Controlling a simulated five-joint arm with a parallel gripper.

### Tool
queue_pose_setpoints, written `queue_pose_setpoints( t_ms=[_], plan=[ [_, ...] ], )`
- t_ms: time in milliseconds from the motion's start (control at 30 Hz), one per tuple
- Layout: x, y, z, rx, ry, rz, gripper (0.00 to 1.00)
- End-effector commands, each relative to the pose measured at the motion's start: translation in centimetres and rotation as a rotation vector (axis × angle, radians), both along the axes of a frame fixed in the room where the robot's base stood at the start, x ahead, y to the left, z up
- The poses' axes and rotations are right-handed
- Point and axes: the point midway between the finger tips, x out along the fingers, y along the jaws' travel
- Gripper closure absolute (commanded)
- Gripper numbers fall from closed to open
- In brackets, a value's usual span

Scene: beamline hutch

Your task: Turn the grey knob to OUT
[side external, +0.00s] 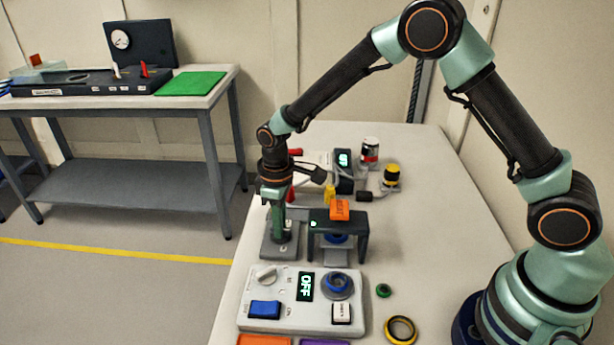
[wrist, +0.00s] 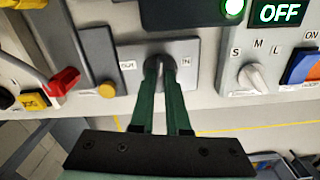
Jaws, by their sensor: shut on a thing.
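My gripper (wrist: 165,72) is shut on the grey knob (wrist: 160,67), with one green finger on each side of it. The knob sits on a grey plate (wrist: 190,49) between an OUT label on the left and an IN label on the right in the wrist view. The fingers hide most of the knob, so I cannot tell exactly which way it points. In the side view my gripper (side external: 278,234) reaches straight down onto the plate (side external: 270,250), and the knob is hidden there.
A panel (side external: 247,316) with an OFF display, a pale S-M-L selector (wrist: 252,77) and a blue switch (wrist: 302,66) stands nearby. A dark bridge (side external: 338,222) carrying an orange block (side external: 340,209) is close on the right. A red-tipped lever (wrist: 64,81) is at left in the wrist view.

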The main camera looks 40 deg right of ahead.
Motion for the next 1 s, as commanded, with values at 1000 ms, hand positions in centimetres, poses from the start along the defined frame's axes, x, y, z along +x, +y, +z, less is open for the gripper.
queue_pose_setpoints(
  t_ms=[1000],
  plan=[
    [-0.02, -0.01, 0.16, 0.000, 0.001, 0.966, 1.00]
  ],
)
